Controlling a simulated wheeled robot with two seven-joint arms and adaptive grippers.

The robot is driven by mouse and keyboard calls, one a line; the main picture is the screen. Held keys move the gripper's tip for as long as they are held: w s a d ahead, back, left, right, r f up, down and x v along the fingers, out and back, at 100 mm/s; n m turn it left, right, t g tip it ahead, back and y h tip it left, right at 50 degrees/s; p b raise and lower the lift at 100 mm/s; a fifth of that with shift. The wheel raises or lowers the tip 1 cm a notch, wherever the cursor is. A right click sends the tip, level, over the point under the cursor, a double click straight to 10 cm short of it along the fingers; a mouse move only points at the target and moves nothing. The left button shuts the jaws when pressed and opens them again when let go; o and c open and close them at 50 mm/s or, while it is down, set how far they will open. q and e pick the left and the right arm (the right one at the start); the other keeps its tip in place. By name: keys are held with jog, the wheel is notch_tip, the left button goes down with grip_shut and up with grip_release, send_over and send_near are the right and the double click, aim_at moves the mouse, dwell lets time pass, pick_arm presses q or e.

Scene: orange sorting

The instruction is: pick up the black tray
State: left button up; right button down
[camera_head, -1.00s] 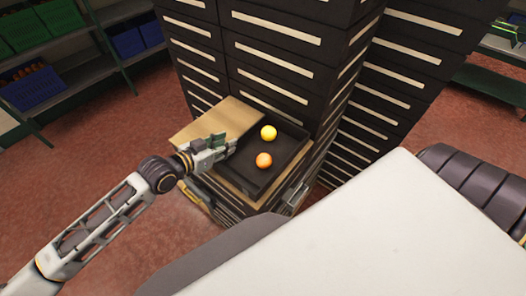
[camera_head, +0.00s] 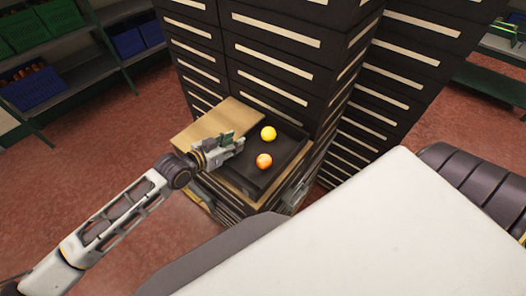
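The black tray (camera_head: 262,183) lies on a wooden top on a dark drawer stack. A yellow orange (camera_head: 268,133) and a deeper orange one (camera_head: 264,161) sit in it. My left gripper (camera_head: 238,146) is at the tray's left rim and covers part of it. I cannot tell whether its fingers are open or closed, or touch the rim. A grey part, seemingly my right gripper (camera_head: 294,193), shows at the right side of the stack below the tray. It is mostly hidden and its finger state is unclear.
The wooden top (camera_head: 213,123) is bare to the left of the tray. Tall dark drawer cabinets (camera_head: 270,70) stand close behind the tray and to its right. Shelves with green and blue crates (camera_head: 33,88) stand at the far left. Red floor (camera_head: 105,130) lies open between.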

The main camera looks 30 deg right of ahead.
pick_arm(q)
jog(key=shift+x, duration=0.85)
grip_shut()
